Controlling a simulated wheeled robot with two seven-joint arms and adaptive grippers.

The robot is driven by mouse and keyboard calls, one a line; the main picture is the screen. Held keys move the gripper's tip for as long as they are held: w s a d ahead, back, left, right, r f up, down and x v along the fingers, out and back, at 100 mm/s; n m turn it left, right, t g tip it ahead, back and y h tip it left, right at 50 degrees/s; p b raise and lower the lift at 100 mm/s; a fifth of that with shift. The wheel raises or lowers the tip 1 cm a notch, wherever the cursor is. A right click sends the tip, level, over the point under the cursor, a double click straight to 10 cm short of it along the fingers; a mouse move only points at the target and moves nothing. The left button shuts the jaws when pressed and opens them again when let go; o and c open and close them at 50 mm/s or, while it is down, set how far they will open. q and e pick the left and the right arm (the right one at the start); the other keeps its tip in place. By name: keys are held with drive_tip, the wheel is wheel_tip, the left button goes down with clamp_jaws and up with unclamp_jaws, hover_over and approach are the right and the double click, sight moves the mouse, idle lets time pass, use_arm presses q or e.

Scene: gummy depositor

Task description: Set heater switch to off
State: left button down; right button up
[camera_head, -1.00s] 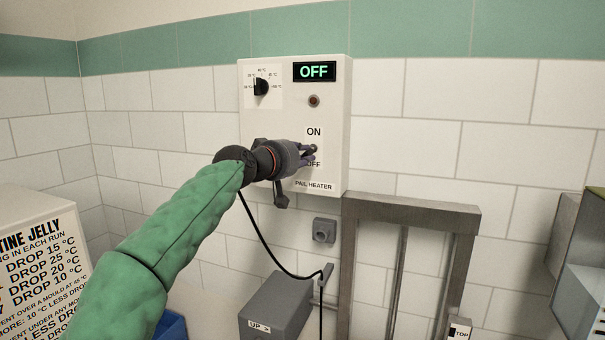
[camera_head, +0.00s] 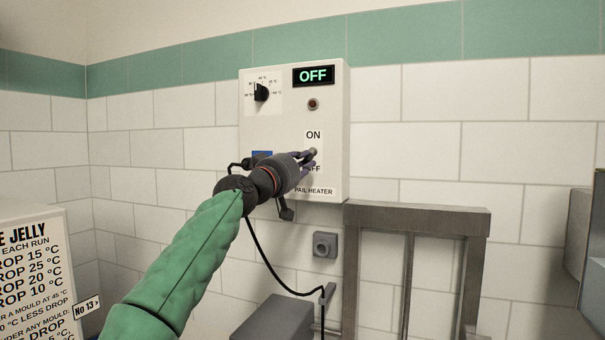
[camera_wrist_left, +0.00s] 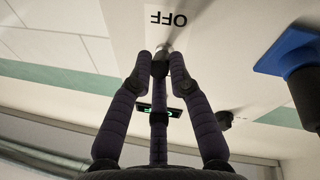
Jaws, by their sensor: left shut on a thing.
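The pail heater box (camera_head: 270,130) is white and hangs on the tiled wall. Its display (camera_head: 314,75) reads OFF in green. The heater switch (camera_head: 313,151) is a small lever between the ON label and a partly covered OFF label. My left gripper (camera_head: 308,158) reaches it from the lower left, its purple fingers shut on the lever. In the left wrist view the fingertips (camera_wrist_left: 164,62) close around the lever's metal part (camera_wrist_left: 165,47), beside the OFF label, which appears upside down. The lever's exact tilt is hard to tell. My right gripper is not in view.
A black temperature dial (camera_head: 261,92) and a dark red lamp (camera_head: 313,104) sit on the box. A black cable hangs below it. A grey metal frame (camera_head: 415,216) stands at lower right, and a printed sign (camera_head: 30,270) at left.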

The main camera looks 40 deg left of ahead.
use_arm(q)
drive_tip(key=shift+w+f, duration=0.2)
drive_tip(key=shift+f, duration=0.15)
drive_tip(key=c, duration=1.2)
unclamp_jaws()
drive_tip(key=shift+s+r, duration=0.2)
drive_tip(key=shift+s, duration=0.05)
drive_tip(key=v, duration=1.1)
drive_tip(key=shift+s+f, duration=0.25)
